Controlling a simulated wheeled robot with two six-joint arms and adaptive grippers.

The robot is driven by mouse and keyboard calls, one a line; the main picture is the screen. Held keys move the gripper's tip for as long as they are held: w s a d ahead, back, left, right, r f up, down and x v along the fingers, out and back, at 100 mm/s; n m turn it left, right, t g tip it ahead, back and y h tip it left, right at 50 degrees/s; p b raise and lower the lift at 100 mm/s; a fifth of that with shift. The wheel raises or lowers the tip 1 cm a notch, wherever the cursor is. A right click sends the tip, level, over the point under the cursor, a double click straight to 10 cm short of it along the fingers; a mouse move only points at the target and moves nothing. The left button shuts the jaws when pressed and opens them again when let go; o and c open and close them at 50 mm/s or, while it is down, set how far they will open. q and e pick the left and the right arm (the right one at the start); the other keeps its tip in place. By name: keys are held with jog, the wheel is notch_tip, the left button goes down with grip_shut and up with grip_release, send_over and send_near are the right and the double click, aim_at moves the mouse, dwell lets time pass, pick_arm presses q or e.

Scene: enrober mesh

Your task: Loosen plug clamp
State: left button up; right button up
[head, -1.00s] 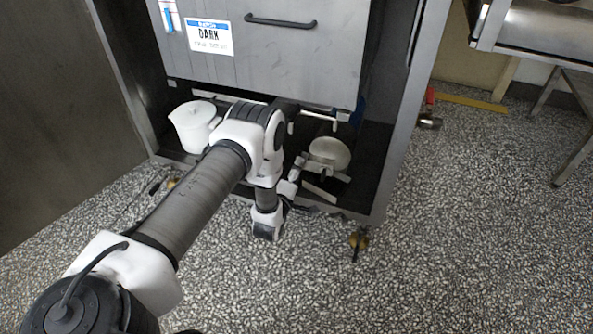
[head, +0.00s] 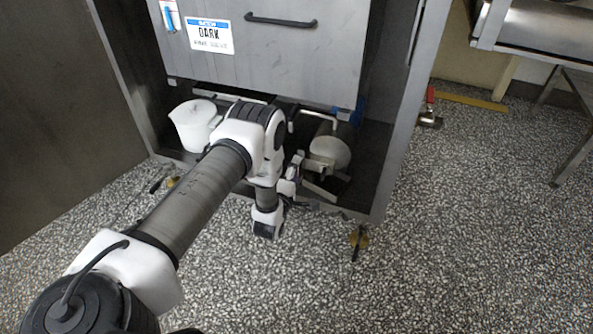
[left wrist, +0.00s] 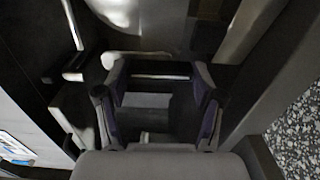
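My left gripper (head: 308,172) reaches low into the open bay under the machine cabinet, partly hidden by my own arm in the head view. In the left wrist view its two fingers (left wrist: 160,82) stand apart with dark purple inner pads, open, with nothing clearly held between them. A pale horizontal bar (left wrist: 140,57) lies just beyond the fingertips; I cannot tell if they touch it. A pale rounded body (head: 330,152) sits beside the gripper in the bay, and a pale pipe (head: 318,115) runs above it. I cannot clearly make out the plug clamp. My right gripper is not in view.
A red-handled valve (head: 430,105) is outside to the right. Speckled floor (head: 470,230) is free.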

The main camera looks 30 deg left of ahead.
pick_arm(q)
jog(key=shift+o, duration=1.4)
jog(key=v, duration=0.7)
jog(key=shift+s, duration=0.25)
